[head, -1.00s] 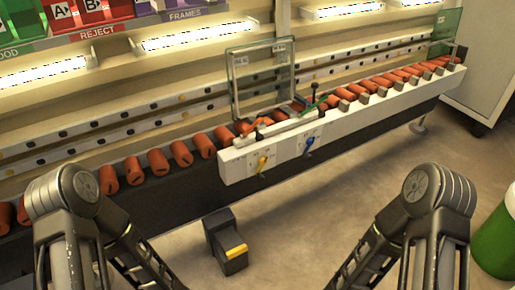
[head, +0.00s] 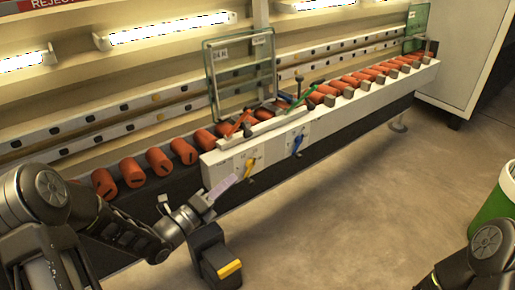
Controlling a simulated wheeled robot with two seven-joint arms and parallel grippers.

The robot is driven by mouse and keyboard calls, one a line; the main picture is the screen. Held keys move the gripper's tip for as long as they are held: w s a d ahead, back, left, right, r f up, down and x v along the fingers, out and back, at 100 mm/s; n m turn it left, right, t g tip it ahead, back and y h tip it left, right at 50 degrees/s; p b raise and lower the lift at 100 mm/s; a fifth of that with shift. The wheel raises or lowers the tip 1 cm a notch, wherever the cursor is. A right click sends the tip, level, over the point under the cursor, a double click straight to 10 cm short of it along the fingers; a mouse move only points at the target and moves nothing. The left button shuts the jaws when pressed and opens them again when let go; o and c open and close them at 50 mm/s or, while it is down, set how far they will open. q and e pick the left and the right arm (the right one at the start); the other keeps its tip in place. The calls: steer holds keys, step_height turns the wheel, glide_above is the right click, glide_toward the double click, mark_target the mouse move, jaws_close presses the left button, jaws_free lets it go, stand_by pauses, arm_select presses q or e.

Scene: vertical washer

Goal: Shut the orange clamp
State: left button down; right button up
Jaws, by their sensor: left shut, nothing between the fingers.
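The orange clamp (head: 238,124) sits on top of the white bench block, at the lower left of a framed glass pane. Its orange handle looks tilted; it is too small to tell how its jaw stands. My left gripper (head: 222,187) is shut and empty, in front of the white block's lower left corner. It is below and a little left of the orange clamp, apart from it. My right gripper is out of view; only part of that arm shows at the lower right.
A green clamp (head: 302,98) and a dark upright knob (head: 299,82) stand right of the orange clamp. The glass pane (head: 240,75) rises behind. Yellow (head: 250,166) and blue (head: 297,146) levers hang on the block's front. A black pedal box (head: 215,258) is on the floor.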

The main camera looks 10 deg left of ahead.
mark_target(244, 127)
arm_select(q)
steer(key=shift+s+r+m, duration=0.15)
steer(key=shift+r+m, duration=0.25)
steer(key=shift+m, duration=0.7)
steer(key=shift+d, duration=0.15)
steer(key=w+d+r+b, duration=0.1)
steer(key=w+r, duration=0.3)
steer(key=w, duration=0.6)
steer(key=shift+w+d, duration=0.35)
steer(key=shift+d, duration=0.2)
steer(key=shift+r, duration=0.1)
